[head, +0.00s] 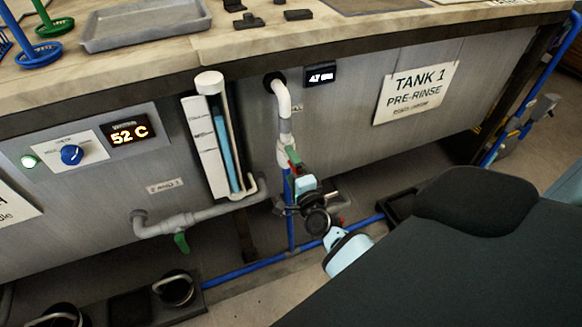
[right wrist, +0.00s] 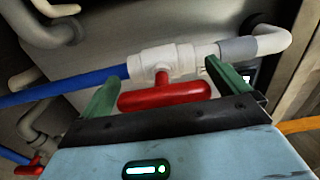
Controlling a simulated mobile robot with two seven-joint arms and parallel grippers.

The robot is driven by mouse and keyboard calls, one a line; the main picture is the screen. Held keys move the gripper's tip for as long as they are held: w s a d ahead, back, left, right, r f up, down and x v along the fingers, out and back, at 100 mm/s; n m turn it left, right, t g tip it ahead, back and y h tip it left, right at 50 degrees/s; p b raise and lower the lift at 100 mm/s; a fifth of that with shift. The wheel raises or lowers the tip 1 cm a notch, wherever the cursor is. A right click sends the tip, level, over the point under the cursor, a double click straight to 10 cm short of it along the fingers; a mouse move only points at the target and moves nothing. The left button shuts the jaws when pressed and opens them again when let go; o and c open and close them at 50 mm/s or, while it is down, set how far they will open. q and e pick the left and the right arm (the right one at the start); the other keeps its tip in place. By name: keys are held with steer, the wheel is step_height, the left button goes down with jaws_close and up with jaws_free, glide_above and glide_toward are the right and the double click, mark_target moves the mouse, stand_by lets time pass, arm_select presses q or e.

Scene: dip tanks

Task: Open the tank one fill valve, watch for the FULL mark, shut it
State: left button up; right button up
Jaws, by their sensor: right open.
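The fill valve is a white fitting (right wrist: 165,62) with a red handle (right wrist: 165,93), joining a blue pipe to a grey and white pipe. The handle lies roughly along the pipe. My right gripper (right wrist: 163,78) is open, its green fingers on either side of the handle; contact is not clear. In the head view my right gripper (head: 297,168) is at the valve and hides much of it. The sight gauge (head: 207,150) on the tank front has a blue column (head: 226,150) reaching about its upper third. Its marks are too small to read. My left gripper is not in view.
The TANK 1 PRE-RINSE sign (head: 416,92) hangs right of the valve. A grey drain pipe with a green handle (head: 181,242) runs below left. A panel display (head: 129,134) reads 52 C. A small display (head: 321,74) is above the valve. A blue pipe (head: 255,265) runs low along the floor.

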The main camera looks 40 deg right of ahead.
steer(key=v, duration=0.7)
steer(key=shift+s+a, duration=0.1)
steer(key=shift+s, duration=0.05)
stand_by(0.3)
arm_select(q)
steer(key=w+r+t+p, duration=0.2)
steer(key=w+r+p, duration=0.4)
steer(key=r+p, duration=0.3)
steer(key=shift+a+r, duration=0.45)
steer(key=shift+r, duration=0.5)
arm_select(e)
steer(key=s+a+f+n+g+y, duration=0.1)
steer(key=s+a+n+g+y, duration=0.2)
steer(key=s+a+n, duration=0.3)
steer(key=s+a+f+n+g+y, duration=0.2)
steer(key=s+a+n+g, duration=0.3)
steer(key=s+n, duration=1.1)
steer(key=s+a+y, duration=0.1)
steer(key=s, duration=0.9)
steer(key=shift+n+g, duration=0.3)
steer(key=shift+g, duration=0.1)
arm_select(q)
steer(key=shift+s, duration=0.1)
arm_select(e)
steer(key=shift+f, duration=0.1)
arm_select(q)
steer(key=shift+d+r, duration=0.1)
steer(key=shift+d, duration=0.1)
